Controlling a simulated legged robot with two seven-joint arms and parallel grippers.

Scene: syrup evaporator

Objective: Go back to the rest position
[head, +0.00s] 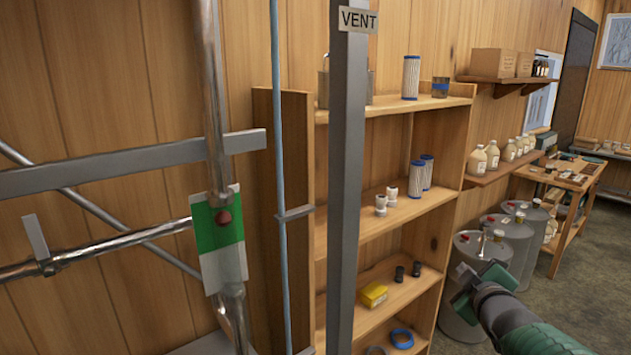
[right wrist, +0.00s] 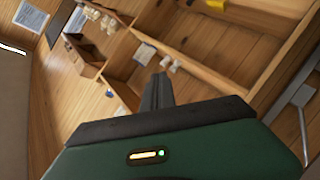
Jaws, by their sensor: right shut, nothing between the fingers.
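My right gripper (head: 467,285) is at the lower right of the head view, with its dark green arm coming in from the right edge. It is in front of the steel drums and to the right of the shelf unit. In the right wrist view its dark fingers (right wrist: 158,92) are together with nothing between them, pointing toward the wooden shelves. My left gripper does not show in the head view.
A grey post with a VENT sign (head: 358,20) stands close in front. Left of it are metal pipes and a green and white tag (head: 218,238). A wooden shelf unit (head: 385,225) holds filters and fittings. Steel drums (head: 510,240) and a workbench (head: 565,178) stand at right.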

